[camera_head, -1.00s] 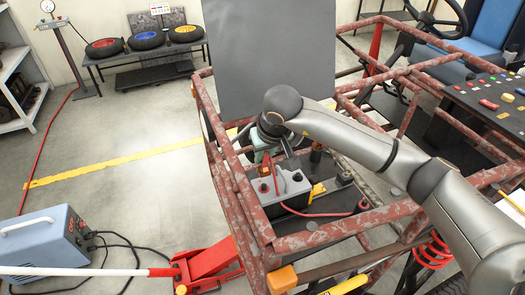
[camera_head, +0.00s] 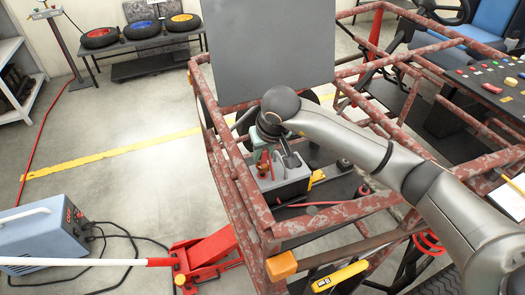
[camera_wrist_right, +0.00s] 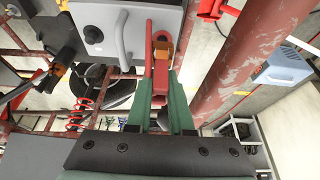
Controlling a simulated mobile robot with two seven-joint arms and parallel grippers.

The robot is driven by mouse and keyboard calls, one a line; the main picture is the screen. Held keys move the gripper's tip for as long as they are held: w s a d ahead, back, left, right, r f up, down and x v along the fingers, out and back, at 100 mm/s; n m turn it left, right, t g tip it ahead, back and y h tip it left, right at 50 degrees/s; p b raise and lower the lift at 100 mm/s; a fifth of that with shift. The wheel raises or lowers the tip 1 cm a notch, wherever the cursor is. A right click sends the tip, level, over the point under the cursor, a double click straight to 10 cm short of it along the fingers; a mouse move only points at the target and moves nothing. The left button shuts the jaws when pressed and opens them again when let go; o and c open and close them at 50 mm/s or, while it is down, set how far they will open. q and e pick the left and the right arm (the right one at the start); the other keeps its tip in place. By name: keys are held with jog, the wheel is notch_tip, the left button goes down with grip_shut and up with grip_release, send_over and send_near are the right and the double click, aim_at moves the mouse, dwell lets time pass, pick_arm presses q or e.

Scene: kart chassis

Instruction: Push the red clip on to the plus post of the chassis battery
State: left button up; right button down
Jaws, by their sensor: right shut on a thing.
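The red clip (camera_head: 263,164) is held in my right gripper (camera_wrist_right: 159,100), which reaches down over the battery from the right arm. In the right wrist view the clip (camera_wrist_right: 161,72) sits between the two green fingers, its copper-coloured jaw end beside the battery case. The grey chassis battery (camera_head: 290,181) stands inside the rusty frame and also shows in the wrist view (camera_wrist_right: 112,40). The plus post is hidden behind the clip, so I cannot tell whether they touch. The battery's other dark post (camera_wrist_right: 93,35) shows in the wrist view. My left gripper is not in view.
Rusty frame tubes (camera_head: 250,200) pass close around the battery. A grey panel (camera_head: 268,50) rises behind it. A red cable (camera_head: 325,204) lies in front. A blue-grey charger (camera_head: 42,238) and red jack (camera_head: 205,250) stand on the floor at left.

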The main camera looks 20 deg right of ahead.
jog(key=shift+f+b, duration=1.2)
jog(key=shift+b, duration=0.05)
dwell(0.7)
jog(key=c, duration=0.7)
grip_release()
jog(key=shift+c, duration=0.2)
jog(key=v, duration=1.2)
jog(key=shift+r, duration=0.25)
jog(key=shift+s+a, duration=0.1)
